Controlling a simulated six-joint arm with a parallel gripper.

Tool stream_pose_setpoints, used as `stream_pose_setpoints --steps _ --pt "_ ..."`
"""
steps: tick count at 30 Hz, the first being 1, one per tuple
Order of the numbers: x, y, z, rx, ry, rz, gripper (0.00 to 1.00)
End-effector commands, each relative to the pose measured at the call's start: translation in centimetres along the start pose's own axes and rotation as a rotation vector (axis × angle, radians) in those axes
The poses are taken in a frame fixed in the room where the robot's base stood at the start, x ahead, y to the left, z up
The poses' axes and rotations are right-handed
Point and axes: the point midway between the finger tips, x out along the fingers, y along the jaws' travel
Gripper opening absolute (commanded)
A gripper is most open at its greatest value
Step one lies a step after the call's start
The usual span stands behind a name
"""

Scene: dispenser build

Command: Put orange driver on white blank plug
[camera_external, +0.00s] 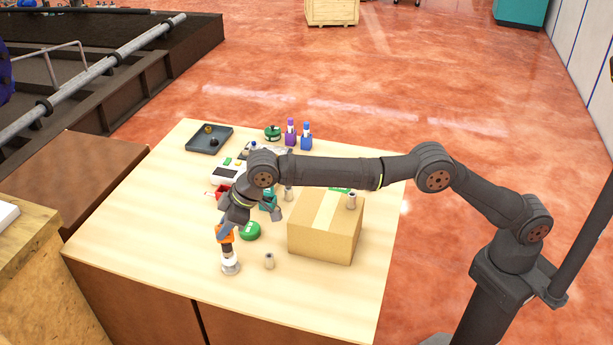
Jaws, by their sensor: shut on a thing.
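My gripper (224,229) is shut on the orange driver (225,238) near the front left of the table. The driver is roughly upright, and its dark lower end points down. The white blank plug (230,267) stands directly below it on the table. The driver's lower end meets the top of the plug in the picture. I cannot tell whether they touch or a small gap is left. My gripper's fingers hide part of the driver.
A similar cylinder (269,261) and a green round thing (250,231) are close by. A dark tray (209,139) and purple (291,138) and blue (306,142) items stand farther back.

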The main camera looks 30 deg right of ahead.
Motion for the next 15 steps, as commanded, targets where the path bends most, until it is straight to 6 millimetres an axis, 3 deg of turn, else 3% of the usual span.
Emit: stream_pose_setpoints --steps 13,14,15 --pt "0.63 0.03 0.41 0.0 0.001 0.0 0.0" --pt "0.66 0.03 0.43 0.0 0.0 0.0 0.21" --pt "0.65 0.03 0.42 0.0 0.001 0.0 0.29"
